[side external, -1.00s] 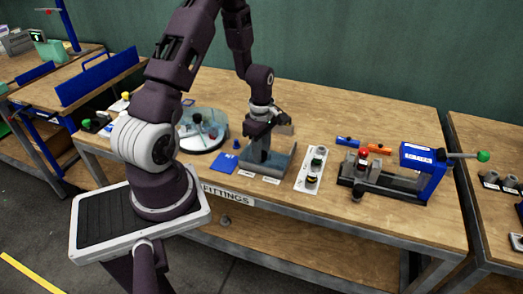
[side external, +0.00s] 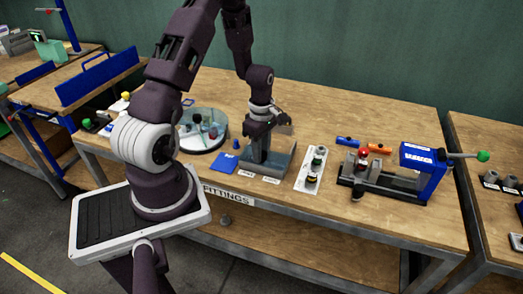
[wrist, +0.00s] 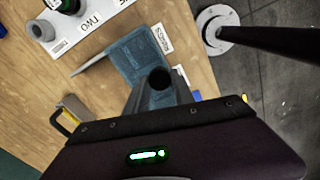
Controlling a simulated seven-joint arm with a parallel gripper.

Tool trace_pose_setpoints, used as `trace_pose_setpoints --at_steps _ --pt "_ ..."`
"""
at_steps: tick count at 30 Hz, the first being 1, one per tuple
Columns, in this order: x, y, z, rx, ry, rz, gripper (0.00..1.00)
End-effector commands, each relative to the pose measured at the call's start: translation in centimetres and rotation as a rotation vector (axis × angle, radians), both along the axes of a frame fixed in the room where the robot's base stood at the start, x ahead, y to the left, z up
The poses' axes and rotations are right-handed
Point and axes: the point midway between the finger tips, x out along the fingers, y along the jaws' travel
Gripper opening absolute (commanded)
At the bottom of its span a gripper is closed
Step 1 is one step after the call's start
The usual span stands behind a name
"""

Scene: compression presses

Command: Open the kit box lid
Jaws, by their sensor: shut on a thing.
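The kit box is most likely the blue-grey box (side external: 281,160) on the bench, with small white labels along its front. It also shows in the wrist view (wrist: 138,52), with a thin grey panel (wrist: 92,60) standing along one side. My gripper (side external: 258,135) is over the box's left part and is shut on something. In the wrist view a dark round knob (wrist: 160,78) and grey tapered parts lie at my gripper. I cannot tell exactly what part is held. A small grey piece with a dark loop (side external: 284,119) shows behind my gripper. How far the lid is open is unclear.
A white plate with dark and green-topped parts (side external: 313,168) stands close to the box's right. A blue press (side external: 424,172) is farther right. A round tray (side external: 205,135) and a blue pad (side external: 224,164) are to the left.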

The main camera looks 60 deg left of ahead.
Motion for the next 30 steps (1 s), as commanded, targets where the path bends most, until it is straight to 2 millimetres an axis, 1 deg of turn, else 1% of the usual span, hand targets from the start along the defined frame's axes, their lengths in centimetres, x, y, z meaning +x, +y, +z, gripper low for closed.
trace_pose_setpoints --at_steps 2,4,10,12,15,25,26,27,29,30 --pt "0.2 0.1 0.1 0.001 -0.003 0.000 0.00" --pt "0.6 0.6 0.1 0.003 -0.002 -0.001 0.00" --pt "3.7 3.7 0.0 0.006 -0.004 0.000 0.00" --pt "4.6 4.6 0.0 0.005 -0.002 0.000 0.00" --pt "5.4 5.4 0.1 0.004 -0.002 0.001 0.00" --pt "5.7 5.7 0.1 0.001 -0.002 0.000 0.00" --pt "5.7 5.7 0.1 0.001 -0.002 0.000 0.31" --pt "5.7 5.7 0.1 0.001 -0.002 0.000 0.39" --pt "5.7 5.7 0.1 0.001 -0.002 0.000 0.51" --pt "5.7 5.7 0.1 0.001 -0.002 0.000 0.52"
